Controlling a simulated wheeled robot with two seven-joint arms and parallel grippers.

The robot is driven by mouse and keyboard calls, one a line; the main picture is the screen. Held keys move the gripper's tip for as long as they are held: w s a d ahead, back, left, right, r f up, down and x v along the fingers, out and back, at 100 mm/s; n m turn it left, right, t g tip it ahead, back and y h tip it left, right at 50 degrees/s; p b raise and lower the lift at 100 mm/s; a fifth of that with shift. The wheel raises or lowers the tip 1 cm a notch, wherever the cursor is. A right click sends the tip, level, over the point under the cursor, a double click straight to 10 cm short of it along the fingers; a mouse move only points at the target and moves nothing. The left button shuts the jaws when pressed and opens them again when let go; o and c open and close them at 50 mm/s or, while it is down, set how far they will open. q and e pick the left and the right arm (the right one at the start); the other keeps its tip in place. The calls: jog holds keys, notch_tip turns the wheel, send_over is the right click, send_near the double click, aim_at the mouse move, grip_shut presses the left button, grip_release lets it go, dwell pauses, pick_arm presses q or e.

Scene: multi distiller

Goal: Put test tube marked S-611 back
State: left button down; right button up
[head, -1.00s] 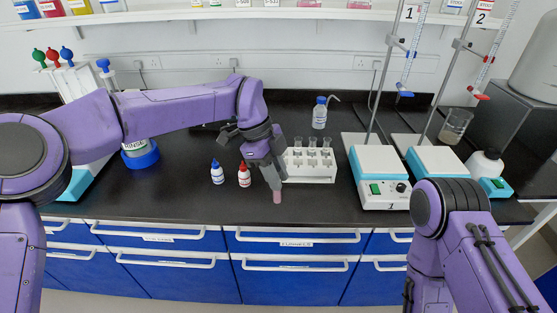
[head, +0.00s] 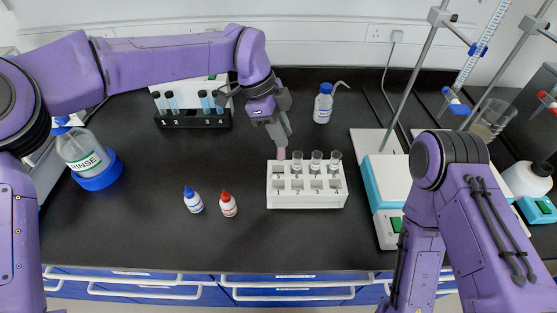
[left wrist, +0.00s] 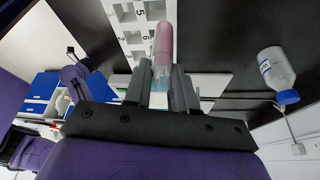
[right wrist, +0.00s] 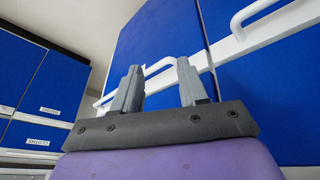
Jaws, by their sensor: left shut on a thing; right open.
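My left gripper (head: 280,144) is shut on a test tube with a pink lower end (head: 282,154). The tube also shows between the fingers in the left wrist view (left wrist: 162,45). No marking on it can be read. The tube's end is at the back left corner of a white rack (head: 306,202) with numbered holes; I cannot tell whether it has entered a hole. Three other tubes (head: 316,161) stand in the rack's back row, to the right. My right gripper (right wrist: 158,85) is open and empty in front of the blue cabinet fronts.
A wash bottle (head: 323,104) stands behind the white rack. Stirrers with stands (head: 386,190) are at right. The front counter is clear.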

aim_at(278, 158)
pick_arm(q)
jog(key=s+f, duration=0.1)
jog(key=f+p, duration=0.1)
jog(key=f, duration=0.1)
jog(key=s+f, duration=0.1)
jog(key=f, duration=0.1)
jog(key=shift+s+a+f+p, duration=0.15)
jog(key=shift+s+a+p, duration=0.1)
jog(key=shift+s+p, duration=0.15)
jog(key=f, duration=0.1)
jog(key=w+f, duration=0.1)
jog(key=f, duration=0.1)
jog(key=shift+w, duration=0.3)
jog(key=shift+s, duration=0.2)
jog(key=c, duration=0.9)
grip_release()
jog(key=shift+s+r, duration=0.1)
pick_arm(e)
jog(key=r, duration=0.1)
jog(key=s+r, duration=0.1)
jog(key=shift+s+r, duration=0.2)
jog(key=shift+r, duration=0.15)
jog(key=shift+w, duration=0.1)
